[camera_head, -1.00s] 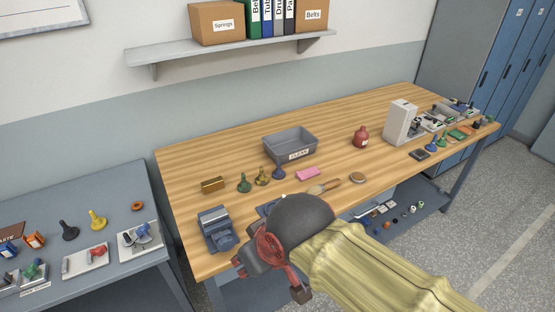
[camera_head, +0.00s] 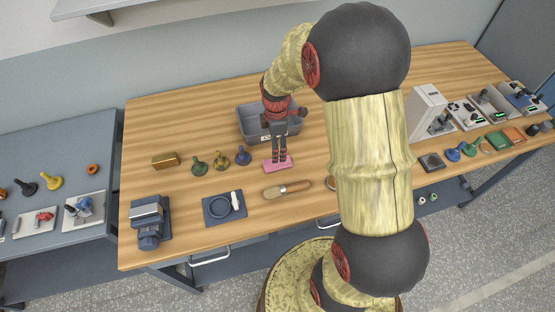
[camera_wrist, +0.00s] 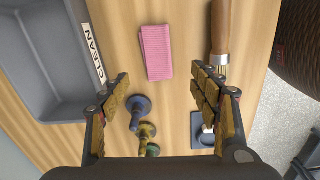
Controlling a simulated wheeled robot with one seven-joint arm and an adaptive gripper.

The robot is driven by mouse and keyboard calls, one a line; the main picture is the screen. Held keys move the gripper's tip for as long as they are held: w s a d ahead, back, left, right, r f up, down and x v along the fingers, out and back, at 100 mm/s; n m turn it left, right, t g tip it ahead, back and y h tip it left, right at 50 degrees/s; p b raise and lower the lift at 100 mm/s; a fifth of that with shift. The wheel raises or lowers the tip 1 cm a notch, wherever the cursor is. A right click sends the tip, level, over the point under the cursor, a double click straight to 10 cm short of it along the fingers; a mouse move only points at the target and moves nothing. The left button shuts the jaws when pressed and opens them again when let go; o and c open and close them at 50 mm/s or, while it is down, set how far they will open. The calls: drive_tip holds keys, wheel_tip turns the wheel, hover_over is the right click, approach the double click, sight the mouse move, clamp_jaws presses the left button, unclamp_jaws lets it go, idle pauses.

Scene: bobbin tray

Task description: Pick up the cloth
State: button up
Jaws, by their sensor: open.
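The cloth is a small pink folded rectangle. In the wrist view the cloth (camera_wrist: 157,52) lies flat on the wooden table, ahead of and between my spread fingers. In the head view the cloth (camera_head: 272,164) lies in front of the grey bin, partly hidden by my fingers. My gripper (camera_head: 279,160) points down over the cloth, and it also shows in the wrist view (camera_wrist: 168,90). It is open with nothing between its fingers. The wrist view shows the cloth apart from the fingers.
The grey bin (camera_head: 250,127) labelled CLEAN stands just behind the cloth. Several bobbin-like pieces, one of them green (camera_head: 199,167), stand to the left. A wooden-handled brush (camera_head: 290,189) lies in front. A dark square mat (camera_head: 215,209) and a vise (camera_head: 148,222) are at front left.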

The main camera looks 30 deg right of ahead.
drive_tip(key=shift+n, duration=0.5)
drive_tip(key=f, duration=0.2)
drive_tip(key=d+f, duration=0.1)
drive_tip(key=f, duration=0.1)
drive_tip(key=shift+f, duration=0.15)
drive_tip(key=f, duration=0.4)
drive_tip(key=f+b, duration=0.1)
drive_tip(key=shift+w+f, duration=0.35)
drive_tip(key=shift+f, duration=0.05)
drive_tip(key=shift+c, duration=0.5)
drive_tip(key=c, duration=1)
drive_tip(key=shift+r, duration=0.1)
